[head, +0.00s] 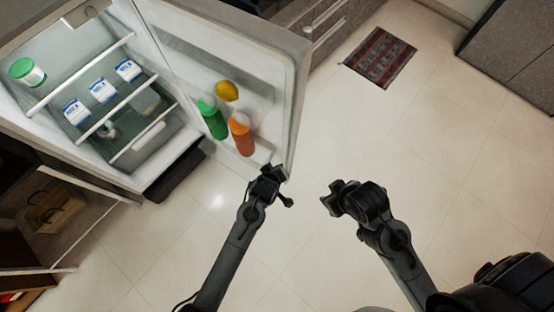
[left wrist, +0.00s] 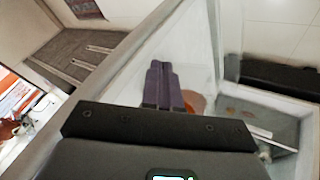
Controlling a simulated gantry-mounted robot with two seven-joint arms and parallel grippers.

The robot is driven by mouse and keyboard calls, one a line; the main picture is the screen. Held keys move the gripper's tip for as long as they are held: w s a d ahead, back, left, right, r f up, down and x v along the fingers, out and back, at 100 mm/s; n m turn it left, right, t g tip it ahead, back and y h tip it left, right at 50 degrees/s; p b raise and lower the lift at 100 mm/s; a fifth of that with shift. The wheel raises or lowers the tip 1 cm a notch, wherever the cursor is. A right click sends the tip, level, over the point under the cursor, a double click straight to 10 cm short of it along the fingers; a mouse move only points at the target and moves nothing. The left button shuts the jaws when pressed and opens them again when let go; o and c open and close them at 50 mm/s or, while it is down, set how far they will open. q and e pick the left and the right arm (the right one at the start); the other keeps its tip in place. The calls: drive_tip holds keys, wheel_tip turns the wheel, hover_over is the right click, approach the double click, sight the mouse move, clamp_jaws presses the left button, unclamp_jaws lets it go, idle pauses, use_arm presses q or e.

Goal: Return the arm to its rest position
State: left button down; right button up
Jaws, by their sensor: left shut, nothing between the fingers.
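My left gripper (head: 270,172) is in front of the lower part of the open fridge door (head: 292,110) in the head view, close to its edge. In the left wrist view its fingers (left wrist: 162,72) are together with nothing between them. An orange item partly shows behind them. My right gripper (head: 332,196) is over the bare floor, to the right of the left one and apart from it. Its fingers are dark and small, so its opening is unclear.
The open fridge (head: 60,140) holds white-and-blue tubs (head: 102,90) and a green-lidded jar (head: 27,72). Its door holds a green bottle (head: 212,120), an orange bottle (head: 241,135) and a yellow fruit-like item (head: 227,91). Floor (head: 470,150) to the right is clear, with a red mat (head: 381,57).

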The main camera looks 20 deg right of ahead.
use_arm(q)
drive_tip(key=s+a+n+g+p, duration=0.1)
drive_tip(key=s+a+n, duration=0.2)
drive_tip(key=s+a, duration=0.8)
drive_tip(key=s+a+r+m+y, duration=0.1)
drive_tip(key=s+a+r+y, duration=0.1)
drive_tip(key=a+r, duration=0.6)
drive_tip(key=s+a+r+m+y, duration=0.1)
drive_tip(key=s+a+r+y, duration=0.2)
drive_tip(key=a, duration=1)
wheel_tip(320, 180, up, 34)
drive_tip(key=s+a+m+g+p, duration=0.1)
drive_tip(key=m+p, duration=0.3)
drive_tip(key=p, duration=2.5)
drive_tip(key=shift+a+r, duration=0.15)
drive_tip(key=shift+a, duration=0.3)
